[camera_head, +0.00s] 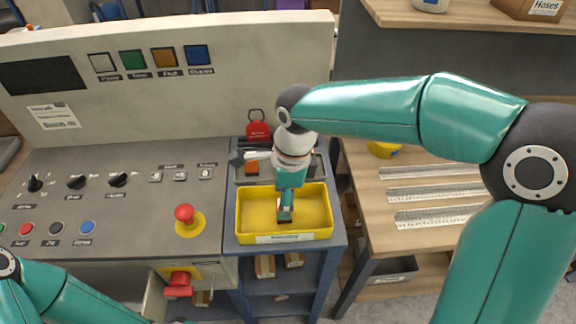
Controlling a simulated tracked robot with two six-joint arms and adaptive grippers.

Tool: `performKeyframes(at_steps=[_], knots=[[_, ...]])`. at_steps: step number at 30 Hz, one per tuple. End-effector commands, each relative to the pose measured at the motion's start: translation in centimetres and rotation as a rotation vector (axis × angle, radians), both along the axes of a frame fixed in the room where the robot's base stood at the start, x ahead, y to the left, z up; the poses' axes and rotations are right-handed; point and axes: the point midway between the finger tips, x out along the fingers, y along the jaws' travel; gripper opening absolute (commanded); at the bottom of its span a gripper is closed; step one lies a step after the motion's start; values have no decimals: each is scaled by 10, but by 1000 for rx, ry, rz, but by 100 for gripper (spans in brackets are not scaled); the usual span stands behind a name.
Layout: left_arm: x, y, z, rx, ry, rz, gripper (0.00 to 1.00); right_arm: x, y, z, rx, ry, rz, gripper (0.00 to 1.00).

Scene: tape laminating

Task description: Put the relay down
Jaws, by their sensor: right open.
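My right gripper (285,208) points down into the yellow tray (325,236) from above and is open. A small dark piece with a reddish edge, perhaps the relay (285,220), shows at the gripper's tip on the tray floor. The fingers partly hide it, and I cannot tell whether they touch it. The rest of the tray floor looks bare. My left arm shows at the bottom left, but its gripper is out of view.
The control panel (120,210), with a red stop button (185,214), is at left. A wooden table (400,235) with slotted metal strips (432,193) is at right.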

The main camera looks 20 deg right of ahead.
Motion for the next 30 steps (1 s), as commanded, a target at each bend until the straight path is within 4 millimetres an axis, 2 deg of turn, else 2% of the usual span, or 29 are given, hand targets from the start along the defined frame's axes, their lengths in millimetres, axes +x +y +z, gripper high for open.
performKeyframes(at_steps=[9,15,21,30], knots=[[0,0,0,0,1,0,40,-2,-8,68,2,-5,0,60],[0,0,2,0,1,0,40,-3,-11,96,1,-2,0,60],[0,0,2,0,1,0,40,-4,-13,105,1,0,0,60],[0,0,2,0,1,0,40,-4,-13,105,0,0,0,60]])
